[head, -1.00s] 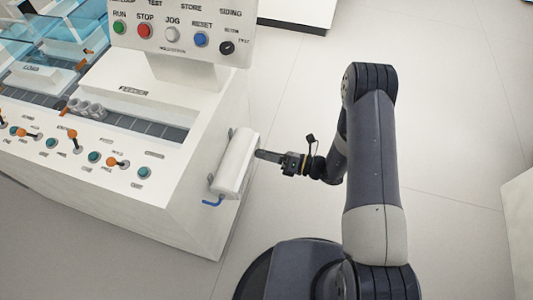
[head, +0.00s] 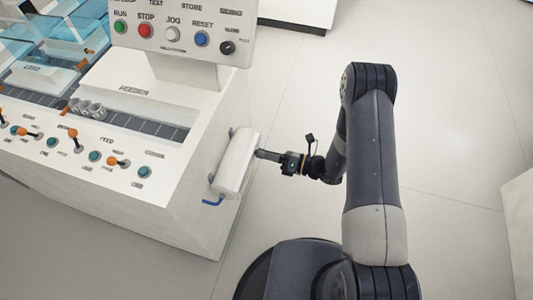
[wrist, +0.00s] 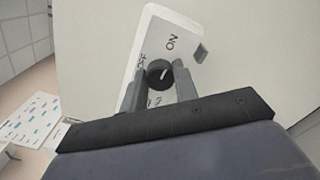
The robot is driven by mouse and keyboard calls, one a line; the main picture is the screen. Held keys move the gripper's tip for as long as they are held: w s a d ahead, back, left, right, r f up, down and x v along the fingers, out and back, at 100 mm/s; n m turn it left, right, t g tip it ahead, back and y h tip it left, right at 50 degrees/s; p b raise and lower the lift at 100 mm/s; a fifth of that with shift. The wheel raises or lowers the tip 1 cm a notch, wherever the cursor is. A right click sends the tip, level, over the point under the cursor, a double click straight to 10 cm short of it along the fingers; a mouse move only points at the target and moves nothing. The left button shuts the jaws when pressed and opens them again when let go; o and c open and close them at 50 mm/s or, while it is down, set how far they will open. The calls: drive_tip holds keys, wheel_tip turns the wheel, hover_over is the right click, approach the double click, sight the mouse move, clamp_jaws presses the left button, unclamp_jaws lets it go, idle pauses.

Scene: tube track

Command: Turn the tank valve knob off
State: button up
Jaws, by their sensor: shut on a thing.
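The black round valve knob (wrist: 160,74) is in the wrist view, on a white plate (wrist: 160,25) fixed to a pale wall. A short white mark on its face is tilted. The word ON reads above it on the plate; smaller lettering at its left and below is partly covered or too small to read. My gripper (wrist: 160,76) has one finger on each side of the knob and is shut on it. In the head view my gripper (head: 262,154) reaches left to the white tank-like housing (head: 236,162) on the machine's side; the knob is hidden there.
A small grey tab (wrist: 201,53) sticks out right of the plate. A blue tube end (head: 212,202) shows below the housing. The machine's control panel (head: 180,33) stands above and left. Open floor (head: 450,130) lies right of my arm.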

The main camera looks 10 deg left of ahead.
drive_tip(key=shift+f, duration=0.1)
drive_tip(key=n+b, duration=1.6)
drive_tip(key=n, duration=0.2)
drive_tip(key=shift+s, duration=0.1)
drive_tip(key=shift+b, duration=0.3)
idle(0.4)
drive_tip(key=o, duration=1)
drive_tip(key=shift+c, duration=0.2)
drive_tip(key=d+p, duration=0.2)
drive_tip(key=d, duration=0.8)
drive_tip(key=shift+s+d, duration=0.4)
